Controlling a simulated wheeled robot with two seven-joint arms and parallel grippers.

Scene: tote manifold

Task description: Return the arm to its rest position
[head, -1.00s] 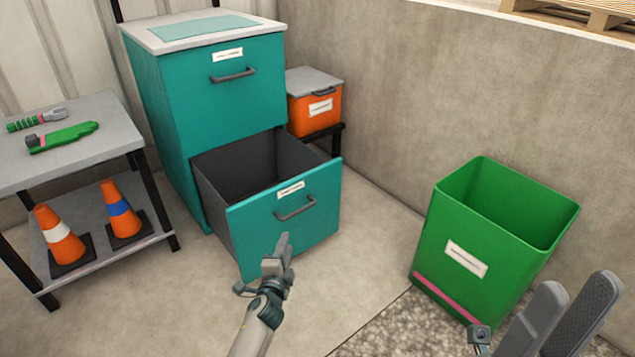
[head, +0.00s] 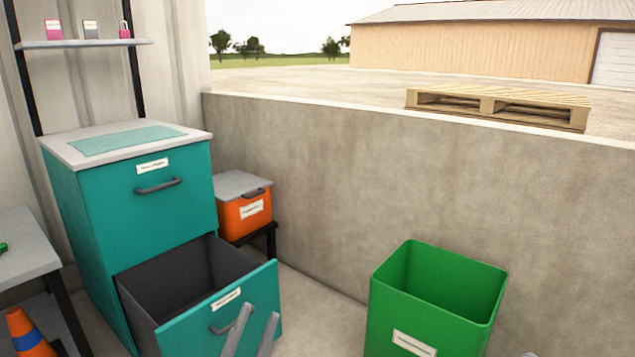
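My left gripper (head: 256,325) shows at the bottom edge of the head view. Its two grey fingers point up and stand apart with nothing visible between them. They overlap the front of the open lower drawer (head: 255,300) of the teal cabinet (head: 160,215). I cannot tell how far the fingers are from the drawer front. The rest of the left arm is below the picture. My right gripper's fingers are not visible; only a tiny grey bit shows at the bottom edge, right of the green bin.
A green bin (head: 405,305) stands on the right by the concrete wall (head: 320,190). A grey side table (head: 25,255) with an orange cone (head: 25,335) below is at left. The drawer juts into the floor space.

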